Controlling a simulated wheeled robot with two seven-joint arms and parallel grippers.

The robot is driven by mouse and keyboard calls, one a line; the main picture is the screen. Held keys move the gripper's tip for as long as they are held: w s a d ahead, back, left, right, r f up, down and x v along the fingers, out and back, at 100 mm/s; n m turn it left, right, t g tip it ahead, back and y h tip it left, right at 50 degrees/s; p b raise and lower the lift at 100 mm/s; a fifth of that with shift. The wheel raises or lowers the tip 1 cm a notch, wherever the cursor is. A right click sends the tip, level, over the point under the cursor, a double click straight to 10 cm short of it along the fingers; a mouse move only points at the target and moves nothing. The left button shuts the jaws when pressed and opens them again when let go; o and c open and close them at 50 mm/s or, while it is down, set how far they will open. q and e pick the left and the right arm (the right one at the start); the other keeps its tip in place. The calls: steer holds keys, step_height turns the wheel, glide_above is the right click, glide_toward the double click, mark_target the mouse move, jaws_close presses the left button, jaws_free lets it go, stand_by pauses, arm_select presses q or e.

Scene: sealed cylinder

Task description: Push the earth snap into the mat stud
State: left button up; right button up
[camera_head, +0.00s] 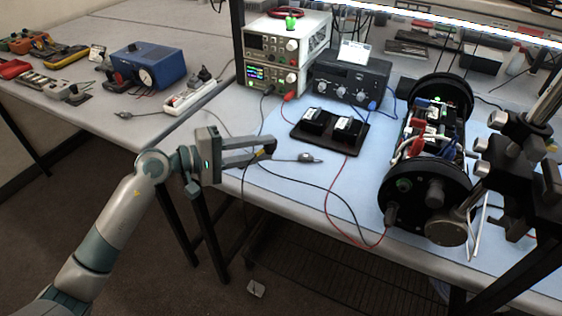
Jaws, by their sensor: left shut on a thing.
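My left gripper (268,148) reaches in from the left over the front left part of the blue mat (285,185). Its fingers are shut on a small dark and yellow piece (261,154), which looks like the earth snap; the fingers hide most of it. A small grey metal piece (308,158) lies on the mat just right of the fingertips, with a thin cord running toward the gripper. I cannot tell whether it is the mat stud, and no other stud shows clearly. My right gripper is not in view.
A black tray (312,141) with two black blocks lies behind the gripper. The opened cylinder (425,187) stands at right beside a metal clamp stand (505,150). Black and red leads cross the mat. Instruments (272,75) stand at the back. A blue box (148,66) stands on the left table.

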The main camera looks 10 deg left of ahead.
arm_select(q)
steer(key=a+n+t, duration=0.1)
steer(key=a, duration=0.1)
steer(key=w+a+f+t+y, duration=0.1)
steer(key=a+t, duration=0.1)
steer(key=a, duration=0.1)
steer(key=w+a+n+t, duration=0.1)
steer(key=a, duration=0.2)
steer(key=shift+w+f+n+t+y, duration=0.1)
steer(key=shift+f+n+t+y, duration=0.1)
steer(key=shift+n+t+y, duration=0.15)
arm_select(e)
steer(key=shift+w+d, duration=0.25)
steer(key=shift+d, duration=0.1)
arm_select(q)
steer(key=shift+f, duration=0.15)
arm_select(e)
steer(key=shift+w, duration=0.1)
